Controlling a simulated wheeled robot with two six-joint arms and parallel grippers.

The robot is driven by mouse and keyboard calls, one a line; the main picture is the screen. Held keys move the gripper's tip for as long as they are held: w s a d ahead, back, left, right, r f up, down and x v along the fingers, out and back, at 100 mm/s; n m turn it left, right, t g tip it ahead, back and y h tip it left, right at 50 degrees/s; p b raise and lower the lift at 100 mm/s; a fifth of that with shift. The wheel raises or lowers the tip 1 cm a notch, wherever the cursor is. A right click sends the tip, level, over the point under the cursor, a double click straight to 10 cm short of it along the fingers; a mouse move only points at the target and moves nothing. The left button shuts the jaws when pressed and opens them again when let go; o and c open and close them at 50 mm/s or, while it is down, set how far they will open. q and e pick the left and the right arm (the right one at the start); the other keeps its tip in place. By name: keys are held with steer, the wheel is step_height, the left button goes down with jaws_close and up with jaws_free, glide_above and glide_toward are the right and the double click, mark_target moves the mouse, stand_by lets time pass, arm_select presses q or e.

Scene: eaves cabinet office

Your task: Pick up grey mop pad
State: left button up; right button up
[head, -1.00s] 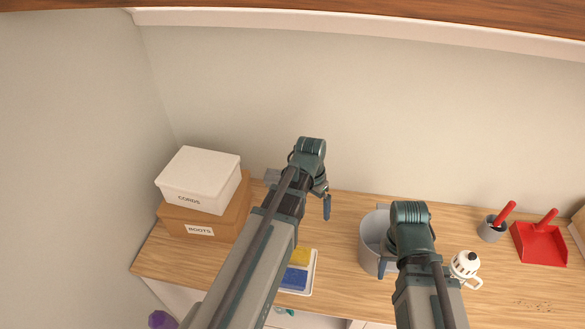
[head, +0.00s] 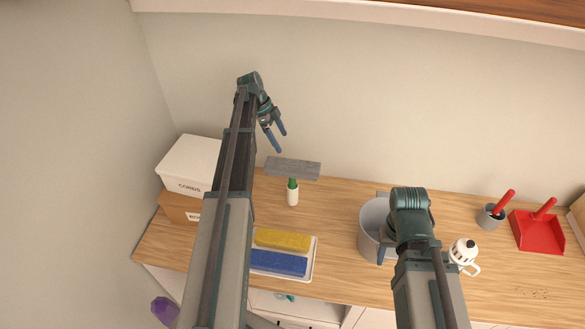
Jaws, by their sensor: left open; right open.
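The grey mop pad (head: 293,168) is a flat, speckled grey bar near the back of the wooden counter. It shows directly above a small white bottle (head: 292,196) with a green neck; I cannot tell whether it rests on it. My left gripper (head: 282,144) is open and empty, with its blue fingers just above and behind the pad in the picture, apart from it. My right gripper (head: 383,256) is at the grey bucket (head: 370,222), mostly hidden by its own wrist.
A white tray (head: 313,262) holds a yellow pad (head: 282,240) and a blue pad (head: 277,263). Stacked boxes (head: 188,165) stand at left. A white jug (head: 463,252), a grey cup (head: 489,218) and a red dustpan (head: 538,232) stand at right. The wall closes off the back.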

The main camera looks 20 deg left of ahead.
arm_select(q)
steer(key=b, duration=0.7)
glide_above(292, 164)
steer(key=a, duration=0.2)
steer(key=f, duration=0.7)
steer(key=shift+s+d, duration=0.15)
steer(key=shift+s, duration=0.1)
steer(key=shift+w+d+f+b, duration=0.1)
steer(key=shift+d+f+b, duration=0.15)
steer(key=shift+f+b, duration=0.15)
steer(key=b+x, duration=0.5)
steer(key=shift+a+f, duration=0.25)
steer(key=shift+f, duration=0.05)
steer(key=shift+r, duration=0.1)
steer(key=shift+c, duration=0.3)
steer(key=c, duration=1)
steer(key=shift+c, duration=0.2)
steer(key=shift+r, duration=0.1)
